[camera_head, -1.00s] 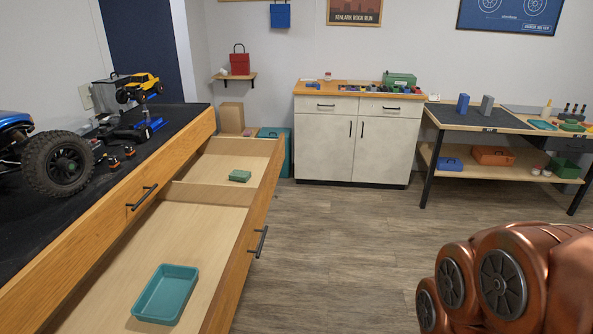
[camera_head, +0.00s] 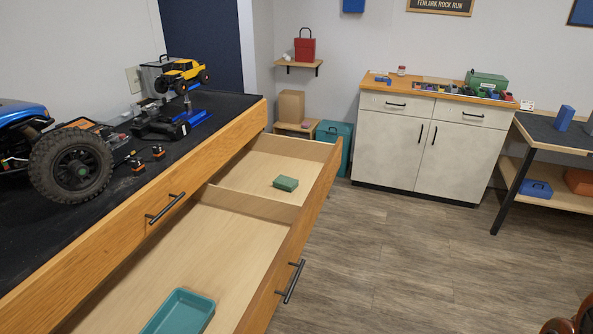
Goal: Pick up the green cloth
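A small green folded block (camera_head: 286,183), which looks like the green cloth, lies flat in the far compartment of the open drawer (camera_head: 240,238). It is clear of the compartment walls, and nothing covers it. My gripper is out of view. Only a bit of my copper-coloured arm shows at the lower right corner.
A teal tray (camera_head: 180,312) lies in the drawer's near compartment. The workbench top (camera_head: 120,190) holds a large-wheeled crawler (camera_head: 72,165) and a yellow truck (camera_head: 184,74). A white cabinet (camera_head: 430,150) and a table (camera_head: 560,138) stand behind. The wood floor between is clear.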

